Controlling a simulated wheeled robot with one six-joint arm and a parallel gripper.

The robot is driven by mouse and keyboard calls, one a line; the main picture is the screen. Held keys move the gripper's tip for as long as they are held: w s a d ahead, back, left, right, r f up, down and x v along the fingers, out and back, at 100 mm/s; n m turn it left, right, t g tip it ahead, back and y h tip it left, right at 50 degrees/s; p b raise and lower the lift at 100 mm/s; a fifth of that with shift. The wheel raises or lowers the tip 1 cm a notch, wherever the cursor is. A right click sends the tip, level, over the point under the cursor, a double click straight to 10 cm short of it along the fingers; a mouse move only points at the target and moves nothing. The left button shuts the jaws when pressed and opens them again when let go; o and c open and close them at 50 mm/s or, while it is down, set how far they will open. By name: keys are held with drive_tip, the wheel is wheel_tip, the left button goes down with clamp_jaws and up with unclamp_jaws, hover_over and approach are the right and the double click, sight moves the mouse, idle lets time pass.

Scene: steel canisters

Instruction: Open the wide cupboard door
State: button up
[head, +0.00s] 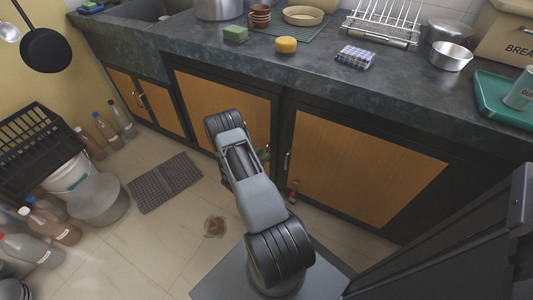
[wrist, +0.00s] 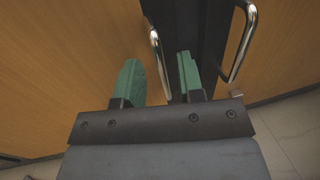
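The wooden cupboard front has a middle door (head: 222,103) and a larger-looking right door (head: 365,170), both shut in dark frames. The right door's upright metal handle (head: 287,161) is near its left edge; a similar handle (wrist: 243,42) shows at the right in the wrist view. My gripper (head: 263,155) is low in front of the seam between these doors, partly hidden by my arm. In the wrist view its green fingers (wrist: 159,82) are apart. The left door's bar handle (wrist: 158,60) appears in the gap between them, with no clear contact.
The stone counter (head: 310,75) overhangs the doors and carries a dish rack (head: 383,25), sponges and pots. A small red item (head: 293,190) is on the floor by the right door. Bottles and a bucket (head: 70,172) stand left. A grey mat (head: 165,182) lies on open floor.

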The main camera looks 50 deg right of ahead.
drive_tip(key=shift+d, duration=1.45)
clamp_jaws()
